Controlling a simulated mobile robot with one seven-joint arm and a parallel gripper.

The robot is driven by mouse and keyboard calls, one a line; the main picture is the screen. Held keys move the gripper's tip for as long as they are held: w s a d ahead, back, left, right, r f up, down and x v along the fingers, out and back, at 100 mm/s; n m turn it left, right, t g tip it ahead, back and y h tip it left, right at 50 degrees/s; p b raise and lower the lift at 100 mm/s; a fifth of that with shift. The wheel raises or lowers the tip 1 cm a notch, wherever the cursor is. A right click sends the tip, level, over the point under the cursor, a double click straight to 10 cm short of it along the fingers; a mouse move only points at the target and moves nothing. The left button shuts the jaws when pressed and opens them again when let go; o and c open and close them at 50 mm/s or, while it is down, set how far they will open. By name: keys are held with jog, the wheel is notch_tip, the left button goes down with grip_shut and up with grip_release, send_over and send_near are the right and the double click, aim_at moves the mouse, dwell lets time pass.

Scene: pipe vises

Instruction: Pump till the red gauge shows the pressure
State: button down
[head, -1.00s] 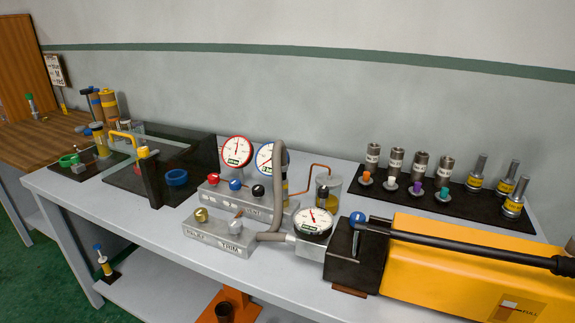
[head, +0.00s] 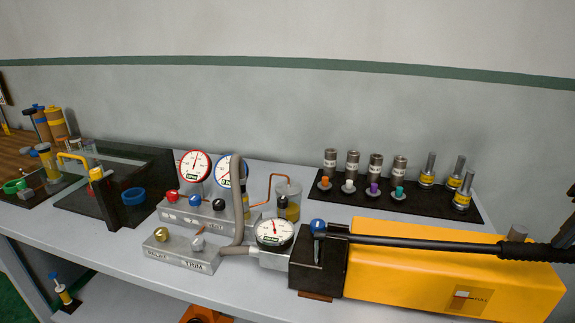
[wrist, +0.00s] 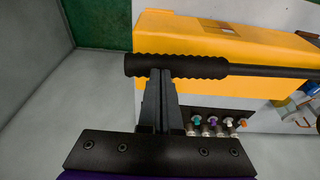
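The red-rimmed gauge (head: 194,166) stands upright at the back of a grey valve block; its needle points near the top, and its markings are too small to read. The yellow hand pump (head: 430,275) lies at the front right. Its long black lever (head: 420,242) runs low and almost level, ending in a ribbed grip (head: 530,252). In the wrist view my gripper (wrist: 158,76) has its fingers close together, with their tips at the ribbed grip (wrist: 190,66). The fingers do not visibly wrap around it, and whether they touch is unclear.
A blue-rimmed gauge (head: 231,171) stands beside the red one, and a white-faced gauge (head: 274,232) sits by the pump. Valve knobs top the blocks, including a brass one (head: 161,234). A black rack (head: 400,195) of fittings lies behind the pump.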

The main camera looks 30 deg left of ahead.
jog(key=v, duration=0.1)
jog(key=p+v, duration=0.1)
jog(key=v, duration=0.1)
jog(key=shift+w+a+r+p, duration=0.2)
jog(key=shift+w+a+p, duration=0.05)
jog(key=shift+p, duration=0.1)
notch_tip(320, 180, up, 8)
jog(key=a+p, duration=0.2)
jog(key=p, duration=0.1)
jog(key=shift+s, duration=0.3)
jog(key=shift+a, duration=0.1)
jog(key=shift+w+d+f+b, duration=0.1)
jog(key=shift+d+f+b, duration=0.1)
jog(key=shift+f+b, duration=0.45)
jog(key=shift+d+f+b, duration=0.2)
jog(key=shift+f+b, duration=0.2)
jog(key=shift+f, duration=0.6)
jog(key=shift+w+d+f+b, duration=0.1)
jog(key=shift+d+f+b, duration=0.1)
jog(key=shift+f+b, duration=0.45)
jog(key=r+p, duration=0.2)
jog(key=r, duration=0.1)
jog(key=a+r+p, duration=0.1)
jog(key=shift+s+a+r, duration=0.1)
jog(key=shift+s+r, duration=0.15)
jog(key=shift+r, duration=0.15)
